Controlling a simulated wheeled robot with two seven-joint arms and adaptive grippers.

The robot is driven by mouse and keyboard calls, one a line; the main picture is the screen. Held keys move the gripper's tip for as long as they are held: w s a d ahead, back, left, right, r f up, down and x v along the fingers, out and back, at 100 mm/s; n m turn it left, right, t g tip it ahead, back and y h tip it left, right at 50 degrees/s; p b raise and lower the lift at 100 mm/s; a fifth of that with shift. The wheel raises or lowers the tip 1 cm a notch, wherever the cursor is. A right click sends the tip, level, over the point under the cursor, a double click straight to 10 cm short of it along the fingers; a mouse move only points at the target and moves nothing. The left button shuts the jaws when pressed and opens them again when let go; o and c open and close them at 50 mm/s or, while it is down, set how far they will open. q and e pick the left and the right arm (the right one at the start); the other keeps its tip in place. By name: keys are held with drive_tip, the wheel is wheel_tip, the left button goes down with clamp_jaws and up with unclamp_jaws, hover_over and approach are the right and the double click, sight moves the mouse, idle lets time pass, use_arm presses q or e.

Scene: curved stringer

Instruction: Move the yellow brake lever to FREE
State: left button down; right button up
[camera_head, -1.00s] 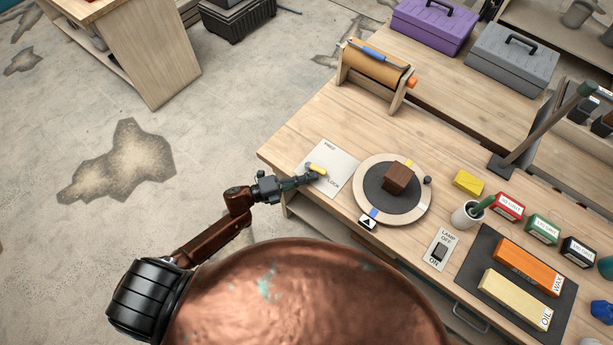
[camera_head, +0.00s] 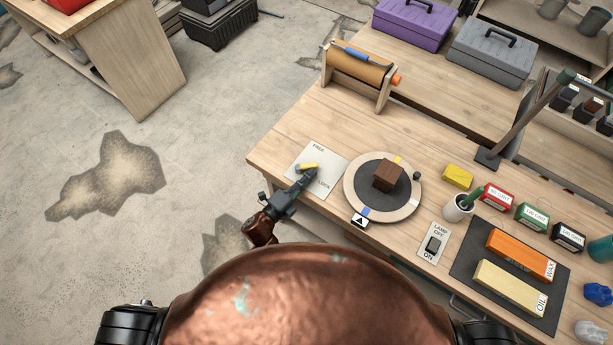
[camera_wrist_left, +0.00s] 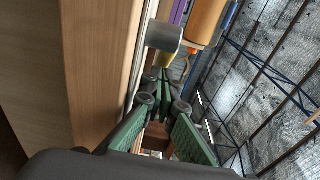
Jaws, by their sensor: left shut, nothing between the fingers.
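The yellow brake lever (camera_head: 308,166) lies over a pale plate (camera_head: 327,161) at the bench's near left corner. The plate reads FREE at its upper left and LOCK at its lower right. The lever's yellow part lies nearly crosswise, nearer the FREE label. My left gripper (camera_head: 309,174) is shut and empty, its tips just on the near side of the lever. In the left wrist view the green fingers (camera_wrist_left: 162,76) meet just below a yellow tapered part (camera_wrist_left: 165,59) and a grey cylinder (camera_wrist_left: 164,36). I cannot tell whether they touch. My right gripper is out of view.
Right of the plate is a round turntable (camera_head: 354,207) bearing a brown block (camera_head: 388,175). A paper roll stand (camera_head: 358,73) is behind. A lamp switch (camera_head: 433,244), a yellow block (camera_head: 458,176) and a dark mat (camera_head: 464,265) lie farther right.

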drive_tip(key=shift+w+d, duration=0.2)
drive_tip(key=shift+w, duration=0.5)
